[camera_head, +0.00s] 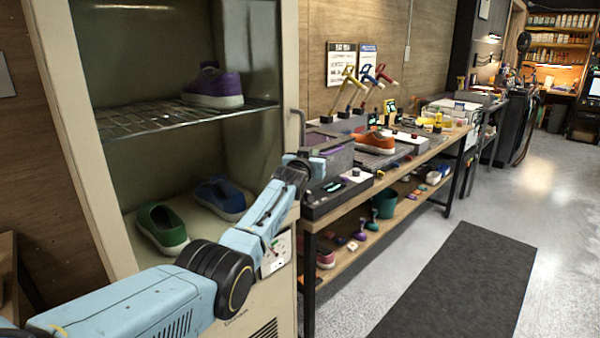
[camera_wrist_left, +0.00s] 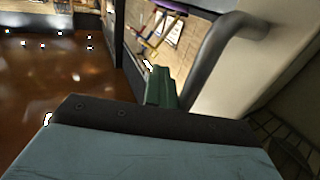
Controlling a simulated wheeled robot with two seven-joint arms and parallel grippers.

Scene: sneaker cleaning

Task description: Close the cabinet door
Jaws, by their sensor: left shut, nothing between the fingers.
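The cream cabinet (camera_head: 82,120) stands open at the left of the head view, its inside in plain sight. A cream upright panel (camera_head: 288,70) with a grey handle (camera_head: 300,122) is at its right side; this looks like the door, seen nearly edge-on. The handle shows large in the left wrist view (camera_wrist_left: 212,50), on the cream panel (camera_wrist_left: 265,50). My left gripper (camera_head: 306,163) is shut and empty, just outside the panel and close below the handle. Its dark green fingers (camera_wrist_left: 163,88) show beside the handle; contact is unclear.
A purple shoe (camera_head: 213,87) sits on the wire shelf (camera_head: 140,121). Green (camera_head: 162,228) and blue (camera_head: 219,198) shoes stand on the cabinet floor. A workbench (camera_head: 440,138) with tools and an orange shoe (camera_head: 374,142) is close right of the panel. The floor mat (camera_head: 465,285) is clear.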

